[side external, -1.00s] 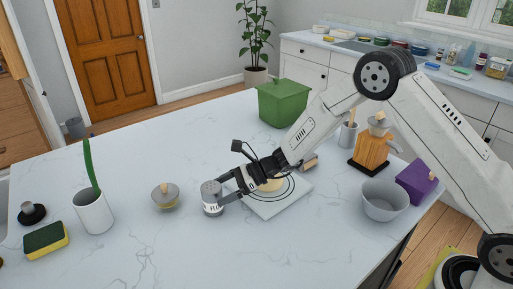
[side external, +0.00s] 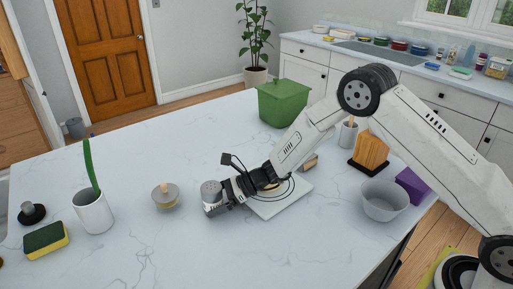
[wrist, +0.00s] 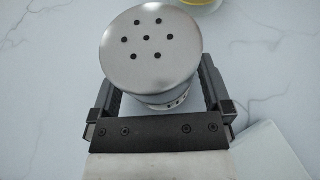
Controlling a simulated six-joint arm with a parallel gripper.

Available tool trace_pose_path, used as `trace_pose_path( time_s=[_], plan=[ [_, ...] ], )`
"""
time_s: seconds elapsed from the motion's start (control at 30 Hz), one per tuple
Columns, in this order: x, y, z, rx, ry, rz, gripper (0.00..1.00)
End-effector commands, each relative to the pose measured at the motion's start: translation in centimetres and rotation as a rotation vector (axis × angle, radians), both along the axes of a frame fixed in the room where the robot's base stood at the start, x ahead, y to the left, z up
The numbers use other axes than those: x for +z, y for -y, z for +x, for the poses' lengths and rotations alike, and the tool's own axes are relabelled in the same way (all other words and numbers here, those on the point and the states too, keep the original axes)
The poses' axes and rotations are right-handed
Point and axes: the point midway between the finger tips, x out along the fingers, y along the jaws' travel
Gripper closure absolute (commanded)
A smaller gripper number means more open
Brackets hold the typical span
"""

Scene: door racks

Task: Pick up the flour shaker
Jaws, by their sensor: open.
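The flour shaker (side external: 211,191) is a metal cylinder with a perforated top, standing upright on the white marble counter. In the wrist view the shaker (wrist: 150,45) shows its round silver lid with several holes, and part of its side below. My gripper (side external: 222,198) is low at the shaker. In the wrist view the fingers of my gripper (wrist: 158,85) are open, one on each side of the shaker's body. I cannot tell whether either finger touches it.
A white board (side external: 275,207) lies under my wrist. A white cup (side external: 94,213) with a green handle and a sponge (side external: 45,238) are farther left. A green box (side external: 283,103) stands behind. The front counter is clear.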

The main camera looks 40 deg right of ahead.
Motion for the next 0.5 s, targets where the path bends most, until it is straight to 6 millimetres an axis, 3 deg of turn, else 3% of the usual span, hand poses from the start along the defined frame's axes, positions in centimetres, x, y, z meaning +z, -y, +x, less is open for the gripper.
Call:
trace_pose_path(
  time_s=[0.03, 0.3, 0.5],
  plan=[
    [0.01, 0.00, 0.00, 0.000, 0.000, 0.000, 0.03],
    [0.01, 0.00, -0.01, 0.000, 0.000, 0.000, 0.87],
    [0.05, 0.00, 0.01, 0.000, 0.001, 0.001, 0.88]
  ],
)
